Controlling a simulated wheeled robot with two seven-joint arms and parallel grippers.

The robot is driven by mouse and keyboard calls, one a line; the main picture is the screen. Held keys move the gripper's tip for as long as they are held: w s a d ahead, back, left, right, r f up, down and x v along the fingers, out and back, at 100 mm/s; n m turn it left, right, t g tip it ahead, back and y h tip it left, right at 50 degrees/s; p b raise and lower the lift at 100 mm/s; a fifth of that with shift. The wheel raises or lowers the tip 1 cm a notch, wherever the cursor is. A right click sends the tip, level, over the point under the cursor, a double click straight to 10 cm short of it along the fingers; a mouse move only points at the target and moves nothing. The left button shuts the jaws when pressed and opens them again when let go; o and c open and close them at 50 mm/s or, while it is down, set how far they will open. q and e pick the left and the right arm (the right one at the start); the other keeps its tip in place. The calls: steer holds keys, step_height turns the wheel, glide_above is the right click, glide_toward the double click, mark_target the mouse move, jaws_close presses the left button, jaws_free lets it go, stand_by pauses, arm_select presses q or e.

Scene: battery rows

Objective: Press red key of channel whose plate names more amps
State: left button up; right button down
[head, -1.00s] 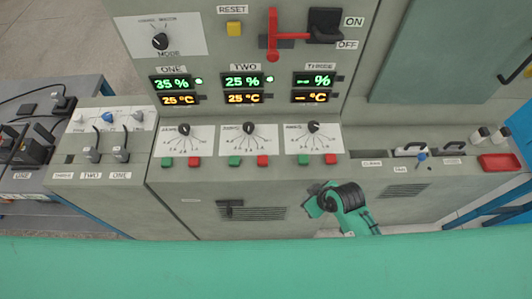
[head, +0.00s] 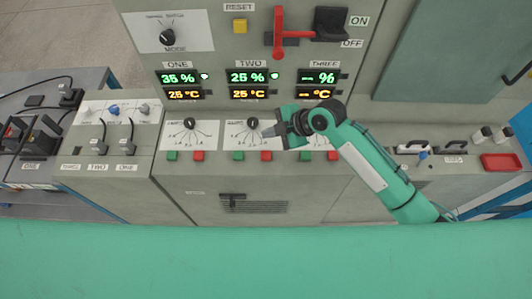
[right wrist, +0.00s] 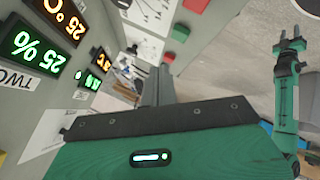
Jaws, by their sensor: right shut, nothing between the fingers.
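The front panel carries three channels, each with a dial plate, a green key and a red key. The red keys are channel one's (head: 197,155), channel two's (head: 266,155) and channel three's (head: 332,155). Plates one (head: 189,130) and two (head: 240,130) show dials with small figures I cannot read. Plate three is mostly hidden by my right arm. My right gripper (head: 277,130) is shut and empty, just above and right of channel two's red key, apart from it. In the right wrist view the shut fingers (right wrist: 152,85) are near a red key (right wrist: 168,57). My left gripper (right wrist: 289,42) shows small there.
Displays for ONE (head: 178,78), TWO (head: 248,77) and THREE (head: 318,77) stand above the plates. A red lever (head: 280,38) and black switch (head: 331,22) are higher up. A black handle (head: 233,200) juts out below. A red tray (head: 500,162) is at right.

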mark_target(270, 155)
step_height(270, 155, down, 9)
steer(key=b, duration=0.6)
steer(key=shift+b, duration=0.35)
stand_by(1.7)
steer(key=shift+f, duration=0.3)
steer(key=shift+f+b, duration=0.5)
steer(key=shift+b, duration=0.05)
stand_by(0.5)
steer(key=shift+r, duration=0.1)
steer(key=shift+r+p, duration=0.65)
steer(key=shift+r, duration=0.15)
